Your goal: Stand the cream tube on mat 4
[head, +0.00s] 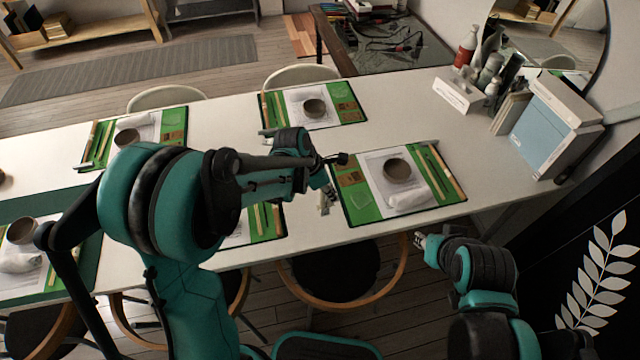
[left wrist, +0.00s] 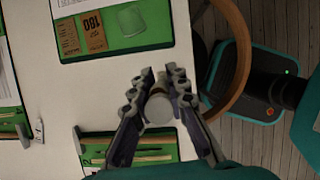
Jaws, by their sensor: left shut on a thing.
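My left gripper (left wrist: 157,84) is shut on a pale cylindrical thing, which looks like the cream tube (left wrist: 158,110); I see it nearly end-on between the fingers. In the head view my left gripper (head: 326,200) points down near the table's front edge, beside the front right mat (head: 448,200). The tube is hard to make out there. In the left wrist view, part of a green mat with a "2" (left wrist: 97,161) lies below the gripper. I cannot read a 4 on any mat. My right gripper (head: 422,239) is beyond the front edge, its jaws too small to judge.
Bowls stand on several mats, including one bowl (head: 397,171) on the front right mat. A caddy with bottles (head: 458,94) and a pale blue box (head: 545,130) stand at the right. Chairs (head: 340,268) line the front edge. Bare white table (head: 225,115) lies between mats.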

